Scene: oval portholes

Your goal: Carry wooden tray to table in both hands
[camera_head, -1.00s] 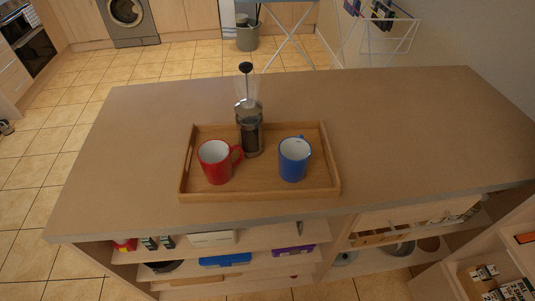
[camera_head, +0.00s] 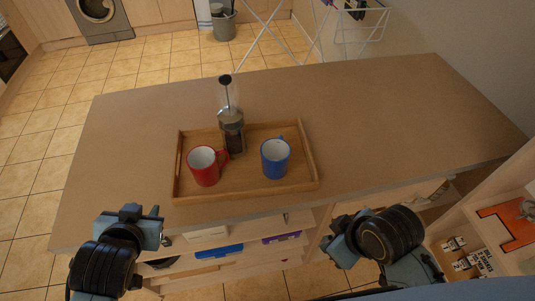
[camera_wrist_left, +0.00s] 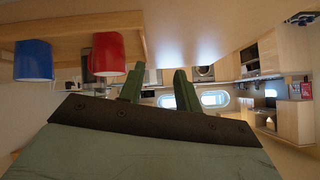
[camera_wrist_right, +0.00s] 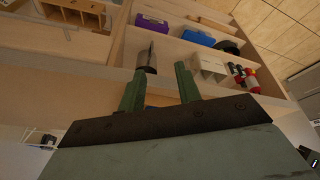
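The wooden tray (camera_head: 250,190) lies flat on the brown worktop (camera_head: 385,120). On it stand a red mug (camera_head: 204,168), a blue mug (camera_head: 275,160) and a French press (camera_head: 231,130) with its plunger up. My left gripper (camera_head: 143,216) is open and empty near the worktop's front edge, in front and left of the tray. The left wrist view, upside down, shows the tray (camera_wrist_left: 70,22), red mug (camera_wrist_left: 108,55) and blue mug (camera_wrist_left: 33,62) beyond the fingers. My right gripper (camera_head: 338,240) is open and empty, right of the tray, before the shelves. Neither touches the tray.
Open shelves under the worktop hold a blue box (camera_head: 218,251), a purple box (camera_head: 282,237) and other goods. A shelf unit (camera_head: 500,230) stands close at the right. A drying rack (camera_head: 350,25) and a bin (camera_head: 223,27) stand behind. The worktop right of the tray is clear.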

